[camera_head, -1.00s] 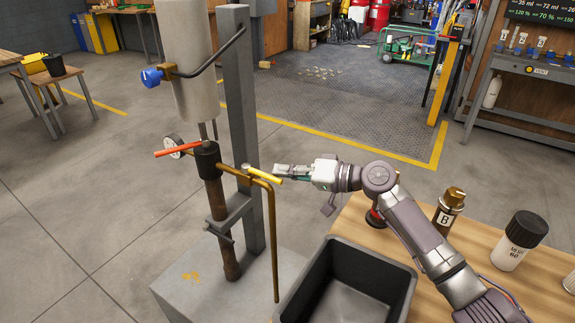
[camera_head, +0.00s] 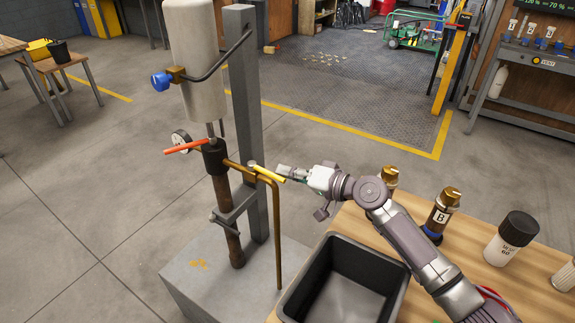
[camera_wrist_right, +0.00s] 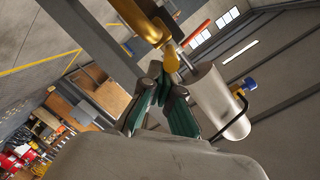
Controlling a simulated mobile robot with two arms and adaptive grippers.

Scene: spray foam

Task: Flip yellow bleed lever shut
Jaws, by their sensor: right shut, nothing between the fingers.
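The yellow lever (camera_head: 267,173) sits on the brass pipe (camera_head: 277,225) that bends down from the dark fitting on the stand. It slopes down to the right. My right gripper (camera_head: 281,171) is at the lever's free end, just above and beside it, with its fingers shut and empty. In the right wrist view the yellow lever (camera_wrist_right: 171,60) is just beyond my green-padded fingertips (camera_wrist_right: 163,78). I cannot tell whether they touch. My left gripper is not in view.
A black bin (camera_head: 392,296) stands below my right arm. Bottle B (camera_head: 438,215) and a white bottle (camera_head: 508,240) stand on the wooden table (camera_head: 470,265).

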